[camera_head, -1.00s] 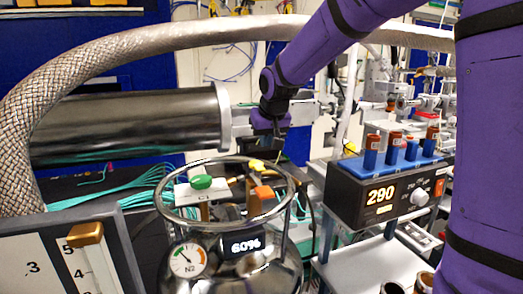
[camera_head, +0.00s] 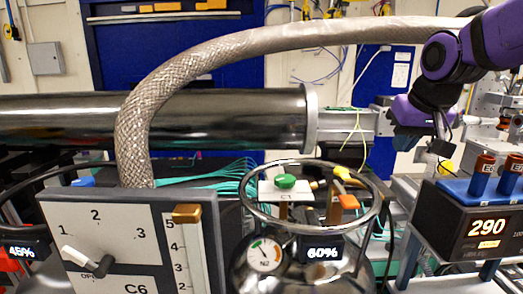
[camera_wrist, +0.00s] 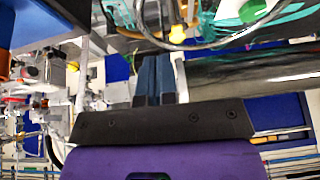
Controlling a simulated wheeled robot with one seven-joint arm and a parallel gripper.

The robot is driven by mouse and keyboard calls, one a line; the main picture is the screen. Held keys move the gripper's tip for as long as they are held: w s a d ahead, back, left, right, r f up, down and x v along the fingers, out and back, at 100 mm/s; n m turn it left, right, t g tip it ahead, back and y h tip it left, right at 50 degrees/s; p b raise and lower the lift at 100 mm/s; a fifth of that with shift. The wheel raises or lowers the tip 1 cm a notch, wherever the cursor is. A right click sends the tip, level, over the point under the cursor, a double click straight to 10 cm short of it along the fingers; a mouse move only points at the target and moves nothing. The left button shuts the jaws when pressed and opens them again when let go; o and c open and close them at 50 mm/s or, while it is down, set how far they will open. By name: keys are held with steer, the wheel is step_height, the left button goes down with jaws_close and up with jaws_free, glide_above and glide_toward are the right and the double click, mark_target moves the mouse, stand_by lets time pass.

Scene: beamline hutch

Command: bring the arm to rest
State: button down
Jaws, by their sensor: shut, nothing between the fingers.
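My purple arm comes in at the upper right of the head view. My gripper (camera_head: 441,148) is at its end, above and to the right of the metal dewar and left of the blue tube block. In the wrist view my gripper (camera_wrist: 157,68) shows its two dark fingers side by side, shut, with nothing held. The fingertips are small and partly lost against the background in the head view.
The dewar's ring (camera_head: 375,212) surrounds green and orange knobs. A heater box (camera_head: 460,215) reading 290 carries tubes in a blue block (camera_head: 470,188). A braided hose (camera_head: 200,77) arches over a steel cylinder (camera_head: 230,118). A dial panel (camera_head: 140,225) stands front left.

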steer(key=s+d+f, duration=0.1)
steer(key=s+f, duration=0.2)
steer(key=s, duration=1.6)
steer(key=shift+d+f, duration=0.15)
steer(key=shift+d, duration=0.15)
steer(key=shift+s, duration=0.1)
